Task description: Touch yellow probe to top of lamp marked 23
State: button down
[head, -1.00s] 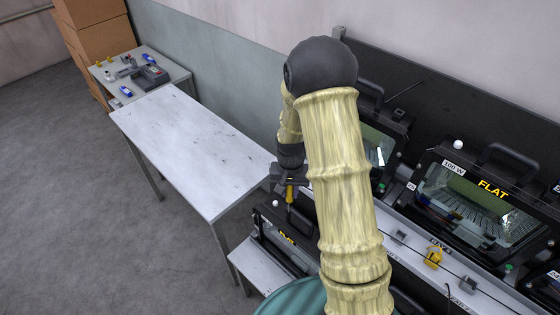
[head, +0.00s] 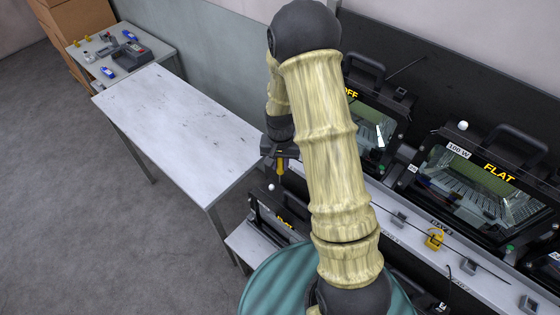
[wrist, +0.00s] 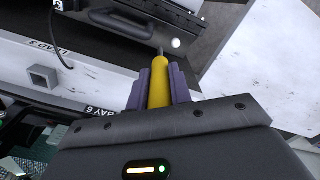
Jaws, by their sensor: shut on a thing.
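My gripper (head: 281,152) is shut on the yellow probe (wrist: 160,88), held between its purple fingers; the probe also shows in the head view (head: 281,168). Its thin grey tip points at a dark floodlight (wrist: 165,14) with a handle and a white ball (wrist: 176,43) on it. The tip looks close to the ball in the picture, but I cannot tell whether they touch. In the head view this low lamp (head: 268,216), with its ball (head: 271,187), is partly hidden by my arm. I cannot read 23 on any lamp.
A lamp reading FLAT (head: 482,185) stands right on the rear bench, another lamp (head: 368,125) behind my arm. A yellow block (head: 434,240) sits on the bench strip. A bare white table (head: 180,125) is left; a small table (head: 110,60) with tools stands behind it.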

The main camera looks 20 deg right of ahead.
aim_at(280, 175)
jog(key=shift+f+b, duration=2.15)
jog(key=shift+f, duration=0.9)
jog(key=shift+w+f, duration=0.15)
jog(key=shift+f, duration=0.05)
jog(key=shift+s, duration=0.2)
jog(key=shift+f+b, duration=0.3)
jog(key=shift+b, duration=0.05)
jog(key=shift+w+r, duration=0.1)
jog(key=shift+r+p, duration=2.5)
jog(key=shift+r, duration=0.95)
jog(key=shift+r, duration=0.1)
